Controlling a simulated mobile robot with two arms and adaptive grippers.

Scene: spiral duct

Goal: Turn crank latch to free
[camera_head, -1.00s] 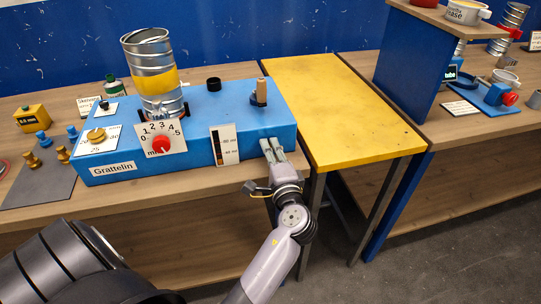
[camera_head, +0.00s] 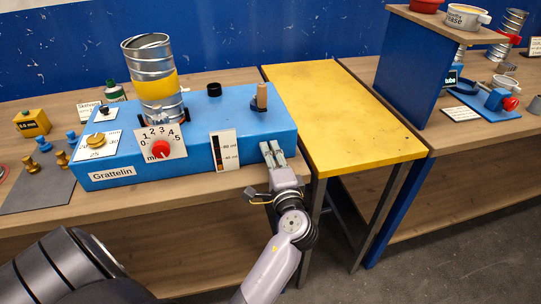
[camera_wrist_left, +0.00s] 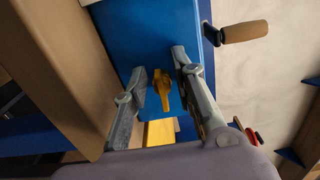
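A blue machine (camera_head: 200,145) labelled Grattelin stands on the wooden bench. A small yellow latch (camera_wrist_left: 162,88) sits on its blue side face in the left wrist view; the head view does not show it clearly. My left gripper (camera_head: 270,150) is at the machine's front right corner. In the left wrist view its fingers (camera_wrist_left: 160,68) are apart, one on each side of the latch, with visible gaps. The crank's wooden handle (camera_head: 262,96) stands upright on the machine top; it also shows in the left wrist view (camera_wrist_left: 245,31). My right gripper is out of view.
A yellow table (camera_head: 340,120) stands right of the bench with a clear top. A metal spiral duct (camera_head: 150,75) rises from the machine, behind a red knob (camera_head: 161,149).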

